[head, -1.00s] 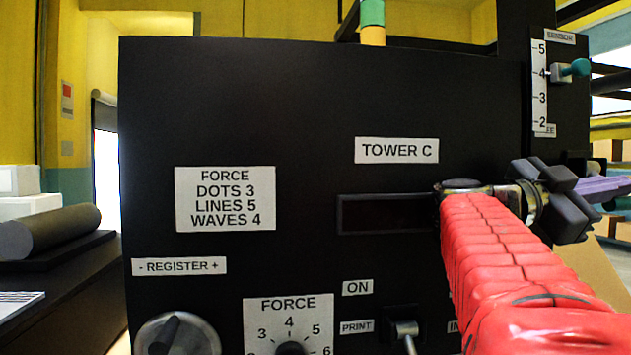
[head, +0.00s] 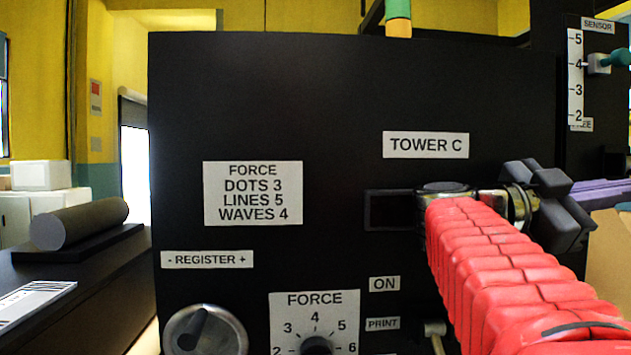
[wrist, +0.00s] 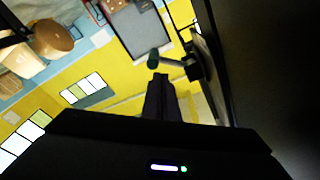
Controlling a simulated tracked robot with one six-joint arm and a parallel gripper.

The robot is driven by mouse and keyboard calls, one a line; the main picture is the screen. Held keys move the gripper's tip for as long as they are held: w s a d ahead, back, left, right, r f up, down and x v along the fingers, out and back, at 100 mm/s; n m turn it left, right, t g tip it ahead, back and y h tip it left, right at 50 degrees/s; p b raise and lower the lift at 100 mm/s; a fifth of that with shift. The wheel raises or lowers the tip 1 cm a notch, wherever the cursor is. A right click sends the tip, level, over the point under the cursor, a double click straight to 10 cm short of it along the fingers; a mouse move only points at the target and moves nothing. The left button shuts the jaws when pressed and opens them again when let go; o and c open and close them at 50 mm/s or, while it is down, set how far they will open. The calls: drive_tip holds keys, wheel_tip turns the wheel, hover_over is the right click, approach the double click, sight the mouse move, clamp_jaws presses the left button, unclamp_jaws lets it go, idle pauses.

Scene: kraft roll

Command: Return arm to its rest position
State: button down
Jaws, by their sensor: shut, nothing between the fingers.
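My gripper (wrist: 160,82) shows in the wrist view with its dark fingers together and nothing between them. The dark wrist end of my arm is near the panel's right side, and the fingertips are not clear there. A teal-knobbed sensor lever (head: 611,60) stands at the upper right beside a 2-to-5 scale. It also appears just beyond my fingertips in the wrist view (wrist: 153,58); I cannot tell whether they touch.
The panel carries a register knob (head: 205,330), a force dial (head: 315,345) and a force label (head: 252,192). My arm partly hides the dark display window (head: 385,210). A dark roll (head: 80,223) lies on a bench at left. A cardboard piece (head: 608,245) stands at right.

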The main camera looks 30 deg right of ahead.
drive_tip(key=shift+w+a, duration=0.2)
drive_tip(key=shift+a, duration=0.35)
